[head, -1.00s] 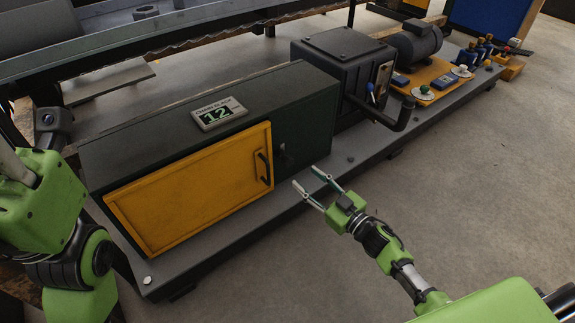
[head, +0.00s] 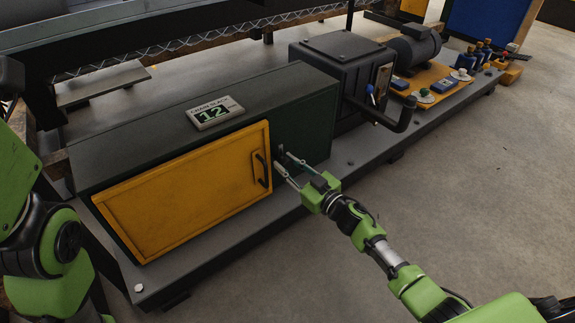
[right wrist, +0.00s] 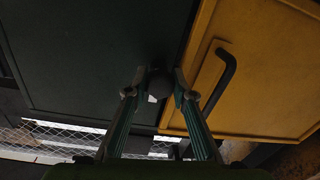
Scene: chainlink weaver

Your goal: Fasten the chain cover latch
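The yellow chain cover (head: 180,195) is on the front of the dark green housing (head: 310,128) and looks shut. Its black handle (head: 262,170) is near its right edge. The latch, a dark rounded knob (right wrist: 157,84), is on the green panel beside the cover's edge; a white mark shows by it. My right gripper (head: 282,160) is in front of the latch. In the right wrist view, its fingers (right wrist: 160,80) stand apart, one on each side of the knob; I cannot tell whether they touch it. My left arm shows at the left, but its gripper is out of view.
A display (head: 215,113) reading 12 sits on top of the housing. A black crank handle (head: 398,118) juts out to the right. The grey base plate (head: 225,238) runs along the front. The concrete floor (head: 470,190) at the right is clear.

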